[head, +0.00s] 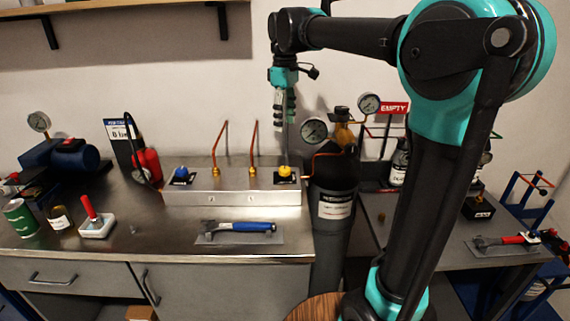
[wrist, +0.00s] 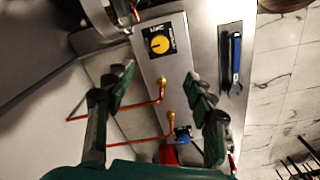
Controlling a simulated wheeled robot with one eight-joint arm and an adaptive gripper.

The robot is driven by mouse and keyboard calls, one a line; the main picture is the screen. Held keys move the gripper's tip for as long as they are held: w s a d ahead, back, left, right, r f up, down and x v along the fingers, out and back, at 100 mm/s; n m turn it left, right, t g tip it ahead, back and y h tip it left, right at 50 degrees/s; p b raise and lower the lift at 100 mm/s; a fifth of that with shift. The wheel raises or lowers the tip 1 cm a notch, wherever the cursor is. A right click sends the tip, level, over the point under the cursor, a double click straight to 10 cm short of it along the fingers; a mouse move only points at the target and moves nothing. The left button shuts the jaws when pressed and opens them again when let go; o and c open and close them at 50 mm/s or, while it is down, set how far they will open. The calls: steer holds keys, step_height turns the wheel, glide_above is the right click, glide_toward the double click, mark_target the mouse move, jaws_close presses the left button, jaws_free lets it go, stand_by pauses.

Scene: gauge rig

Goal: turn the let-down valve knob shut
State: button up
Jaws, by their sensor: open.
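A yellow knob (head: 285,170) sits on a black plate at the right end of the long metal box (head: 235,190). In the wrist view the yellow knob (wrist: 160,45) shows a dark pointer line, with lettering on its plate too small to read. A blue knob (head: 181,174) is at the box's left end and also shows in the wrist view (wrist: 183,135). I cannot read which is the let-down valve. My gripper (head: 284,105) is open and empty, pointing down above the yellow knob and apart from it. In the wrist view its fingers (wrist: 160,88) stand wide apart.
Two copper pipes (head: 220,145) rise from the box between the knobs. A dark cylinder (head: 333,215) with a gauge (head: 314,130) stands right of the box. A blue-handled tool (head: 245,227) lies in front. A red extinguisher-like bottle (head: 147,166) stands left.

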mark_target(285, 168)
step_height(285, 168, down, 16)
stand_by(0.5)
steer(key=c, duration=1.2)
steer(key=shift+o, duration=0.2)
